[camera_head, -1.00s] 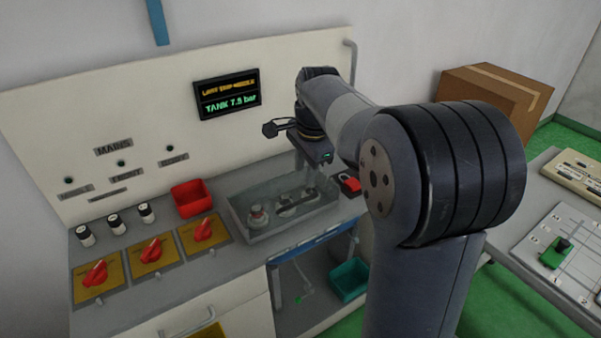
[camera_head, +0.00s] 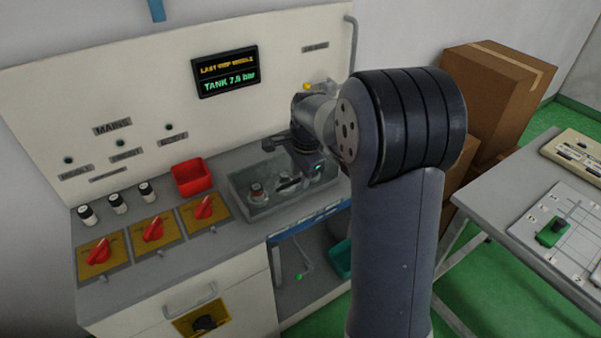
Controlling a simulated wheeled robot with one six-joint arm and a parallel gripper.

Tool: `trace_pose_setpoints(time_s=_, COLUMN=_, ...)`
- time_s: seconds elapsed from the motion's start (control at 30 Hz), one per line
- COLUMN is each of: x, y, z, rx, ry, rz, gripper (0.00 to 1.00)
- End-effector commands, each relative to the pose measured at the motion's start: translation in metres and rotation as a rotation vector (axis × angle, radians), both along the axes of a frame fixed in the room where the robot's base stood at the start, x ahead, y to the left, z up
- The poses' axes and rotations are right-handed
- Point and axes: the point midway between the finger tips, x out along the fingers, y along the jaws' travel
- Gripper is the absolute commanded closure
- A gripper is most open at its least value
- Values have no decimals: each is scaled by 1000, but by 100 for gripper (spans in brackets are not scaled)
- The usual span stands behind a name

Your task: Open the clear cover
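The clear cover (camera_head: 262,211) is a low see-through box on the grey counter, in the middle of the head view. It looks closed over several round metal fittings (camera_head: 257,191). My gripper (camera_head: 309,172) hangs over the right part of the cover, pointing down. Its fingertips are too small and dark to make out. I cannot tell whether it touches the cover or is open or shut. My arm hides the area just right of the cover.
A red bin (camera_head: 192,179) stands left behind the cover. Red rotary switches on yellow plates (camera_head: 153,231) line the counter's left. A display (camera_head: 226,72) is on the back panel. Cardboard boxes (camera_head: 498,92) and a grey table (camera_head: 478,184) stand at right.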

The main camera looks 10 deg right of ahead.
Motion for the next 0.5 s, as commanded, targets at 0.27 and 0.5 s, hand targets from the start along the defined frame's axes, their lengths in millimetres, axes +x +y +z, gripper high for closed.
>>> trace_pose_setpoints(time_s=0.27, x=0, y=0, z=0, rx=0, ry=0, rz=0, gripper=80)
trace_pose_setpoints(time_s=0.5, x=0, y=0, z=0, rx=0, ry=0, rz=0, gripper=99)
